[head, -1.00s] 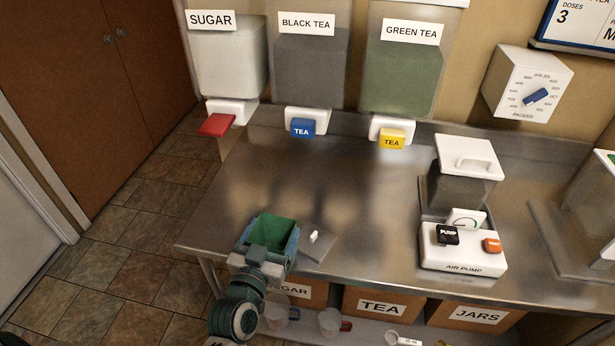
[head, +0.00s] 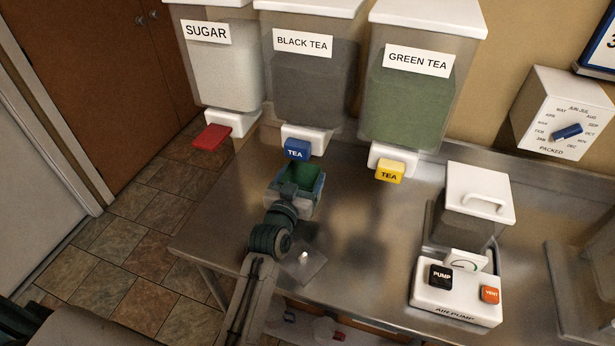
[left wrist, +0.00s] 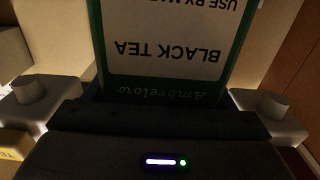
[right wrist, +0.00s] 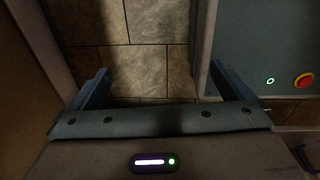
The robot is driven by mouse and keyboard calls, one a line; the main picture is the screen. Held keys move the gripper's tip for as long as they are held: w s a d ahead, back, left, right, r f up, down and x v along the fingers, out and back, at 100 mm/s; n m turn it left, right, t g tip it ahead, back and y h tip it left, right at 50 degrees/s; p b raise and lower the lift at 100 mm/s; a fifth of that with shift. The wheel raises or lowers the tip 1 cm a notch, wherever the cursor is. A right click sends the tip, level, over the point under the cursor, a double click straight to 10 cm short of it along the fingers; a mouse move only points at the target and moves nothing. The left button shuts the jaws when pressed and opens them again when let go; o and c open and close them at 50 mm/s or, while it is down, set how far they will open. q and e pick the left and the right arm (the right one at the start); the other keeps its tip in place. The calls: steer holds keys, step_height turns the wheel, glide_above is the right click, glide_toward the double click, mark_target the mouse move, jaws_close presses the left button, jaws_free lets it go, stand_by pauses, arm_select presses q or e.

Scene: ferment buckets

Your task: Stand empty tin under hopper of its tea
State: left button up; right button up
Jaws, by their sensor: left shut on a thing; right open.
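The green tin (head: 307,178) is open at the top and looks empty inside. My left gripper (head: 291,200) is shut on it, holding it upright just in front of and below the blue TEA lever (head: 297,150) of the black tea hopper (head: 308,90). I cannot tell whether it touches the table. In the left wrist view the tin's label (left wrist: 168,45) reads BLACK TEA, upside down, between the fingers. My right gripper (right wrist: 150,88) is open and empty above floor tiles; it is outside the head view.
The sugar hopper (head: 225,75) with a red lever stands left, the green tea hopper (head: 412,100) with a yellow TEA lever (head: 390,171) right. An air pump (head: 455,292) stands at the right. A small plate (head: 304,268) lies near the front edge. The middle of the steel table (head: 360,240) is clear.

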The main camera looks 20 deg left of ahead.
mark_target(307, 181)
arm_select(q)
steer(key=w, duration=0.1)
steer(key=w+b, duration=0.1)
steer(key=w, duration=0.3)
steer(key=shift+w+d+f, duration=0.1)
steer(key=shift+f, duration=0.25)
step_height(307, 181, down, 3)
steer(key=b, duration=0.3)
steer(key=shift+b, duration=0.3)
steer(key=shift+f, duration=0.25)
steer(key=shift+r, duration=0.1)
steer(key=shift+f+b, duration=0.45)
steer(key=shift+f, duration=0.15)
steer(key=o, duration=1.3)
arm_select(e)
step_height(307, 181, down, 6)
steer(key=w+d, duration=0.1)
steer(key=w, duration=0.1)
steer(key=shift+w+d+r, duration=0.15)
steer(key=shift+w+d, duration=0.2)
